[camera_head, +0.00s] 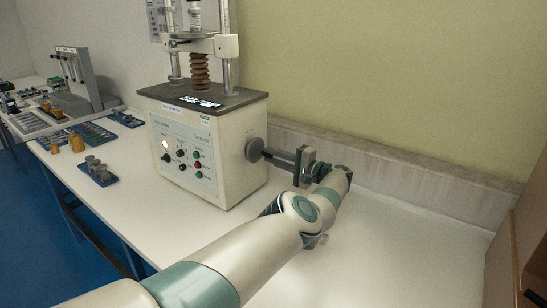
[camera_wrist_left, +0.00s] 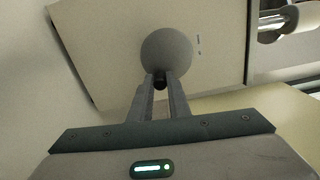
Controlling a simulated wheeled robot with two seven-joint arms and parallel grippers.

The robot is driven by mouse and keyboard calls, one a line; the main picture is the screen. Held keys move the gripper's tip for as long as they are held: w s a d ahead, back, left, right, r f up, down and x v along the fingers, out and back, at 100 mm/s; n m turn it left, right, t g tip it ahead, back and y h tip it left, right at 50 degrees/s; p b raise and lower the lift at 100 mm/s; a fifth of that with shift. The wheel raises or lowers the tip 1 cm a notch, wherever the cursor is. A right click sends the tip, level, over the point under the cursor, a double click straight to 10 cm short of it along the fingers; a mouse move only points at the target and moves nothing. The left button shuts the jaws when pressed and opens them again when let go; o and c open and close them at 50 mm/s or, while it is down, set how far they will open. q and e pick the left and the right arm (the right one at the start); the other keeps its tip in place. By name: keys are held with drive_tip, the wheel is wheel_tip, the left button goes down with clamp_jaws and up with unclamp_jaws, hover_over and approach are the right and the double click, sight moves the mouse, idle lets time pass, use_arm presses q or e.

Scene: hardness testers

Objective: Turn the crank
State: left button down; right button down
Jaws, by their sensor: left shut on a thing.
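The hardness tester (camera_head: 215,145) is a cream box with a dark top plate, posts and a coiled spring, standing on the white table. The crank (camera_head: 254,150) shows as a round grey knob on its right side; in the left wrist view it is a grey disc (camera_wrist_left: 166,52) with a small dark piece below it. My left gripper (camera_head: 269,154) reaches it from the right, fingers pointing left. In the left wrist view its two fingers (camera_wrist_left: 160,82) are shut on the crank at the dark piece. The fingertips partly hide it. My right gripper is not in view.
The white table (camera_head: 390,245) is clear to the right of the tester, up to a wall ledge (camera_head: 400,180). Small blue trays with metal pieces (camera_head: 97,170) lie to the left. A grey apparatus (camera_head: 82,75) stands farther back. A brown panel (camera_head: 525,240) stands at the right edge.

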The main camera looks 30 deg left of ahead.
use_arm(q)
drive_tip(key=c, duration=1.7)
unclamp_jaws()
drive_tip(key=shift+o, duration=0.2)
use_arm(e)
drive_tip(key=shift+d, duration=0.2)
